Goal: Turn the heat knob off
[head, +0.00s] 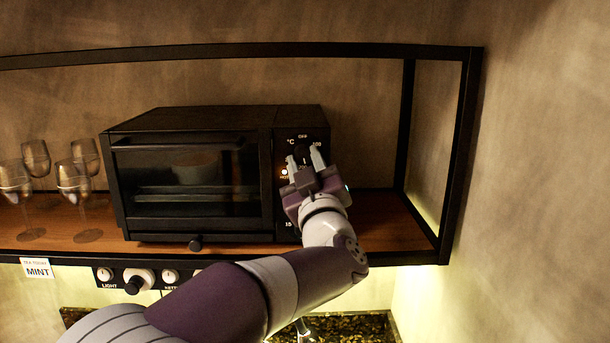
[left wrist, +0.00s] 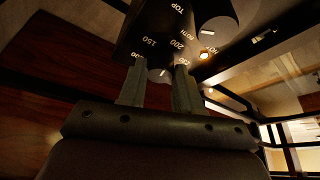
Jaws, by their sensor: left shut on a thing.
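The black toaster oven (head: 268,185) stands on the wooden shelf, its control panel on the right. The heat knob (head: 302,151) is the dark upper knob, under the °C and OFF marks. My left gripper (head: 304,159) is at the panel with a finger on each side of this knob, shut on it. In the left wrist view the gripper (left wrist: 160,76) has the knob (left wrist: 159,75) between its fingertips, with a small white mark on it. The fingers hide part of the dial numbers. An orange light (head: 284,172) glows beside the gripper. My right gripper is not in view.
Several glasses (head: 73,180) stand left of the oven. A black metal frame (head: 466,150) surrounds the shelf (head: 385,222). Bare shelf lies right of the oven.

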